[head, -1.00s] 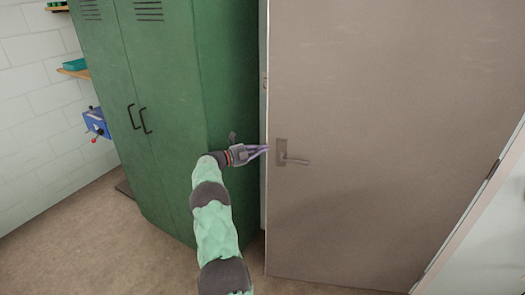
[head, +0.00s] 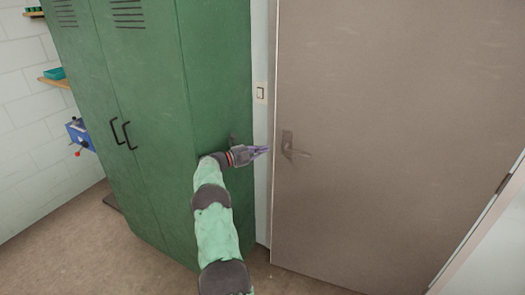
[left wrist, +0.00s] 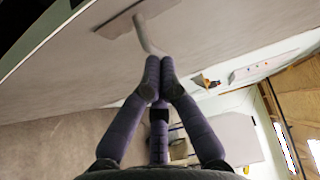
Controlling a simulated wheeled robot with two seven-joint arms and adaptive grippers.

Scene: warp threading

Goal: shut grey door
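The grey door (head: 400,120) fills the right of the head view, with hinge hardware (head: 503,183) on its right edge. Its lever handle (head: 290,148) is near its left edge. The door's left edge overlaps the wall; how far it stands ajar is hard to tell. My left gripper (head: 262,151) is just left of the handle, pointing at it, apart from it in this view. In the left wrist view its purple fingers (left wrist: 160,75) are together with nothing visible between them. The handle (left wrist: 145,32) lies just beyond the tips. My right gripper is not in view.
A tall green locker (head: 160,110) stands close on the left of my arm. A light switch (head: 261,92) is on the wall strip between locker and door. A blue vise-like object (head: 79,131) is at the far left. The floor (head: 75,240) at lower left is clear.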

